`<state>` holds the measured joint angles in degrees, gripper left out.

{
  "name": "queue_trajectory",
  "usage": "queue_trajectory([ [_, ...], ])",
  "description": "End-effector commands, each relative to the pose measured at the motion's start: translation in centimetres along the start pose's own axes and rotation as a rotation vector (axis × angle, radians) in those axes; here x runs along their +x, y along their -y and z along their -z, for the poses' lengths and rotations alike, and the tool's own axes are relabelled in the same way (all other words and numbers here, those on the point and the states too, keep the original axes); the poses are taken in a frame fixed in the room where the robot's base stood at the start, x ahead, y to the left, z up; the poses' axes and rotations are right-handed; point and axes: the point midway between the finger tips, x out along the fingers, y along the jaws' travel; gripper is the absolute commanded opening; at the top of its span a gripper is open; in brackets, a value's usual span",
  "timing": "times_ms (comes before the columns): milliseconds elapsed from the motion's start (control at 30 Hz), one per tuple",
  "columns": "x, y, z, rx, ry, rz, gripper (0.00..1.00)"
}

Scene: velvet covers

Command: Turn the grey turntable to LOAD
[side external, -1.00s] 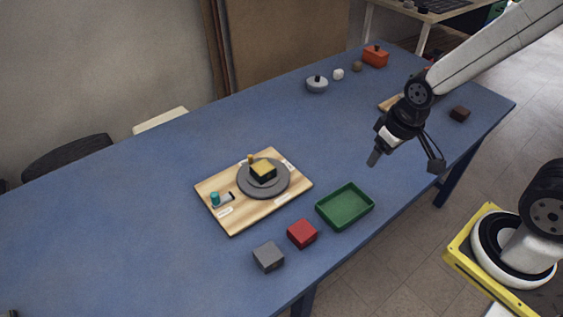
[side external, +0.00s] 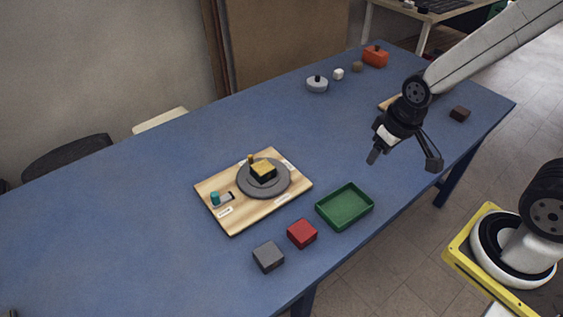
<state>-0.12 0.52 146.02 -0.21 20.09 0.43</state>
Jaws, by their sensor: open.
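The grey turntable (side external: 281,187) is a round disc on a light wooden board (side external: 241,222) in the middle of the blue table. A dark box with a yellow top (side external: 263,171) sits on the disc. A small brass-coloured peg (side external: 250,159) stands at the disc's far edge. White labels lie on the board around the disc; their words are too small to read. A teal knob (side external: 215,198) in a slot is on the board's left part. My gripper (side external: 402,161) is open and empty, above the table to the right of the board, well apart from the turntable.
A green tray (side external: 345,207), a red block (side external: 302,233) and a grey block (side external: 268,256) lie in front of the board. A grey lidded pot (side external: 317,84), a white piece (side external: 338,74) and an orange box (side external: 376,56) stand at the back.

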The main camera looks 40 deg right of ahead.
Motion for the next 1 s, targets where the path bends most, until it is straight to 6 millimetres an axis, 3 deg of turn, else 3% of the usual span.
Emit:
queue_trajectory([
  [167,0.5,0.3,2.0,0.007,-0.003,-0.004,0.58],
  [467,3.0,1.8,8.9,0.039,-0.024,-0.02,0.58],
  [1000,11.0,6.5,20.5,0.115,-0.085,-0.048,0.58],
])
